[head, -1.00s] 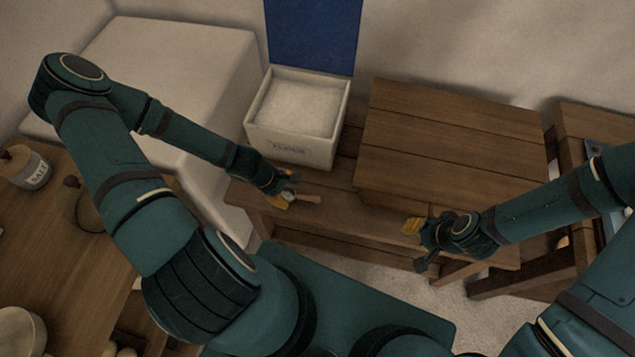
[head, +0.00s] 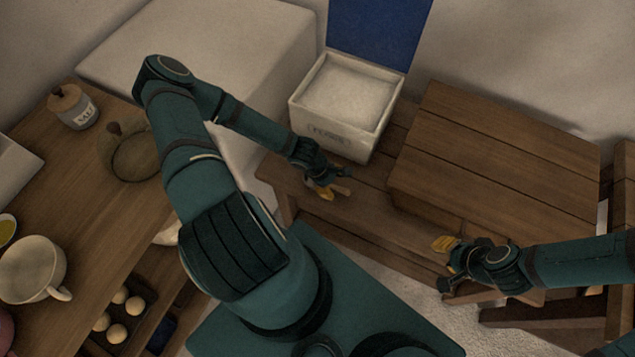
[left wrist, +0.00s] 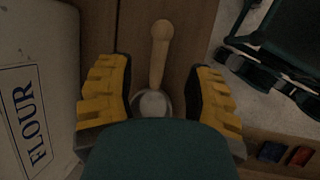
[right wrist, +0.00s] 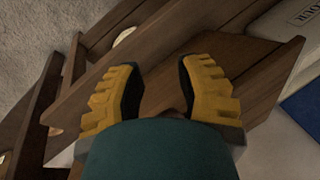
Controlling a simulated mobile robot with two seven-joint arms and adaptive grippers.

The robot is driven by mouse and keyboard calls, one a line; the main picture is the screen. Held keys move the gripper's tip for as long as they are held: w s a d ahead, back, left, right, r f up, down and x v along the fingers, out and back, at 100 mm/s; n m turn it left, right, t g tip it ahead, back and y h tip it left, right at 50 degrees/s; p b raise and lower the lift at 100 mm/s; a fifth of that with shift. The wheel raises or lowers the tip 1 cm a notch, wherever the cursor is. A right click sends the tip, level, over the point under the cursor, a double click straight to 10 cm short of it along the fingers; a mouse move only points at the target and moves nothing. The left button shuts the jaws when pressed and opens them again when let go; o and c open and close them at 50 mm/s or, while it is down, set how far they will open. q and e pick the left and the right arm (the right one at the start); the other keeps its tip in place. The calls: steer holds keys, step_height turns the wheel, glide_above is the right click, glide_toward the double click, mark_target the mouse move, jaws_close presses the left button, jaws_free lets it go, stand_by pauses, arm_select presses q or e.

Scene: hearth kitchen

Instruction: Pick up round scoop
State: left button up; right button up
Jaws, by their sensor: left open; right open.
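The round scoop (left wrist: 159,50) lies on the wooden bench, with a pale wooden handle and a round metallic bowl. In the left wrist view it sits between the two yellow fingers of my left gripper (left wrist: 160,103), which is open and shows a gap on both sides. The lower part of the bowl is hidden by my own wrist. In the head view my left gripper (head: 331,189) is low over the bench and the handle end (head: 341,190) shows beside it. My right gripper (head: 447,262) is open and empty near the front edge of the bench; it also shows in the right wrist view (right wrist: 160,95).
The open flour bin (head: 335,130) with a blue lid stands behind my left gripper. A raised wooden block (head: 500,150) is to the right on the bench (head: 380,225).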

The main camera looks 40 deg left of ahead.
mark_target(337, 188)
arm_select(q)
steer(key=x, duration=0.2)
steer(key=b+x, duration=0.1)
steer(key=x, duration=0.2)
steer(key=shift+a+f, duration=0.1)
steer(key=shift+a, duration=0.1)
jaws_close()
